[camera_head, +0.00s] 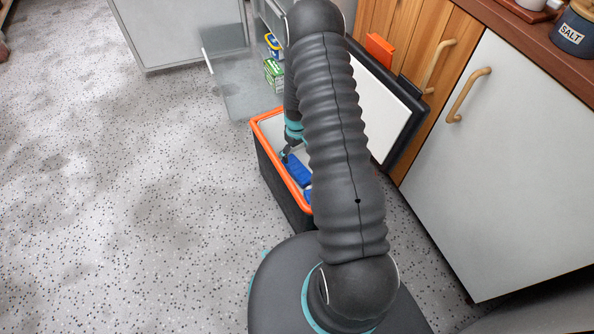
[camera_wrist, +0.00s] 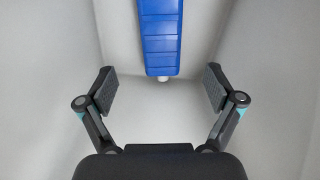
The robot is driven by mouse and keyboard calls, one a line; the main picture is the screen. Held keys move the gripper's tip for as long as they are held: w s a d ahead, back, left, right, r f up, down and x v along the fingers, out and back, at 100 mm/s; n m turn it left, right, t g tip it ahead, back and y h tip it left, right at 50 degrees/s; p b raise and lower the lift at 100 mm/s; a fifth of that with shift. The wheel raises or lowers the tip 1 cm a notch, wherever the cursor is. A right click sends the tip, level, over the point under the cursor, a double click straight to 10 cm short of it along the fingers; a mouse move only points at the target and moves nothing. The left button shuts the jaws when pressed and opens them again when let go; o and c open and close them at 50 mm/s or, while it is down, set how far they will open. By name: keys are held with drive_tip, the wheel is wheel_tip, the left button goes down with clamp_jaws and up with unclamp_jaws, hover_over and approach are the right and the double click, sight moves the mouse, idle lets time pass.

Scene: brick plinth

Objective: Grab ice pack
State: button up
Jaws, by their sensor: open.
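A blue ice pack (camera_wrist: 160,38) with a ribbed face and a pale cap shows at the top middle of the wrist view. It also shows inside the cooler in the head view (camera_head: 299,171). A second blue piece (camera_head: 308,194) lies nearer in the cooler, partly hidden by my arm. The cooler (camera_head: 268,163) is dark with an orange rim and pale inside walls. My gripper (camera_wrist: 160,90) is open and empty inside the cooler. Its fingers stand to either side of and below the ice pack in the wrist view, apart from it.
The cooler's open lid (camera_head: 381,113) leans beside wooden cabinets. A white cabinet door (camera_head: 500,165) is at right. An open glass-doored cabinet (camera_head: 225,82) holds small boxes (camera_head: 274,72) behind the cooler. The speckled floor (camera_head: 120,200) at left is clear.

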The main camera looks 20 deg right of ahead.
sight(297, 167)
drive_tip(key=f, duration=0.9)
drive_tip(key=shift+s+f+b, duration=0.15)
drive_tip(key=shift+s+b, duration=0.05)
drive_tip(key=shift+b, duration=0.15)
drive_tip(key=c, duration=1.5)
drive_tip(key=shift+r, duration=0.2)
